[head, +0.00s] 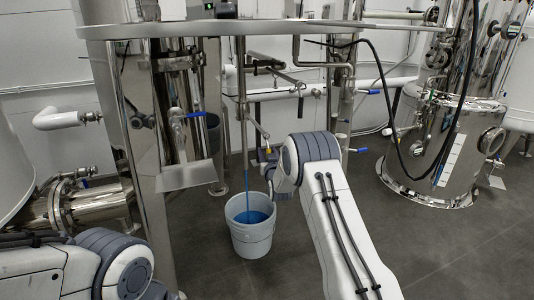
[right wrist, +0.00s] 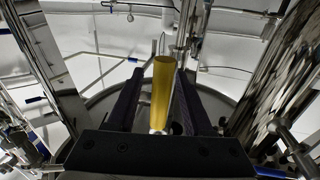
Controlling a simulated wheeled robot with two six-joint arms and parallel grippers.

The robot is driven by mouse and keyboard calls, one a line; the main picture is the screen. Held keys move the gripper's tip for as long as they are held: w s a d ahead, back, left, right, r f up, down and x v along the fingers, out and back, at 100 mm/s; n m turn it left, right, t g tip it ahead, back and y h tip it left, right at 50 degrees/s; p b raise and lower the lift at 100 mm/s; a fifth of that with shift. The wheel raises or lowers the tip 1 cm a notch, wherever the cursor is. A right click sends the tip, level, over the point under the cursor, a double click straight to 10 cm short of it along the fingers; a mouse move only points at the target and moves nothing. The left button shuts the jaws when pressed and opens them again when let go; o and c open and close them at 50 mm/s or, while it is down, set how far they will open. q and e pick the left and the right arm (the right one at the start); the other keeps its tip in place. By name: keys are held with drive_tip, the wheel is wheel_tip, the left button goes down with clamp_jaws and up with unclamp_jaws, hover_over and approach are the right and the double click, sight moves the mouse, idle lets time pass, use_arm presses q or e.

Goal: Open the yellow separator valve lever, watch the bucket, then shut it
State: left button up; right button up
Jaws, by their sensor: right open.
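The yellow valve lever (right wrist: 162,95) stands between the two dark fingers of my right gripper (right wrist: 158,85) in the right wrist view. The fingers are open, with a gap visible on the lever's left side. In the head view a small bit of the yellow lever (head: 268,151) shows beside my right wrist, which hides most of the gripper. A white bucket (head: 250,240) stands on the floor below the valve pipe. A thin blue stream (head: 247,190) runs down into it, and blue liquid (head: 250,217) shows inside. My left gripper is outside the views.
A steel tank leg (head: 150,200) rises left of the bucket. A shiny steel vessel (head: 430,160) stands at the right with a black hose near it. Several blue-handled valves (head: 368,92) sit on pipes around the bucket. Dark floor (head: 470,240) is clear at the lower right.

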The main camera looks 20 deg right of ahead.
clamp_jaws()
idle(1.4)
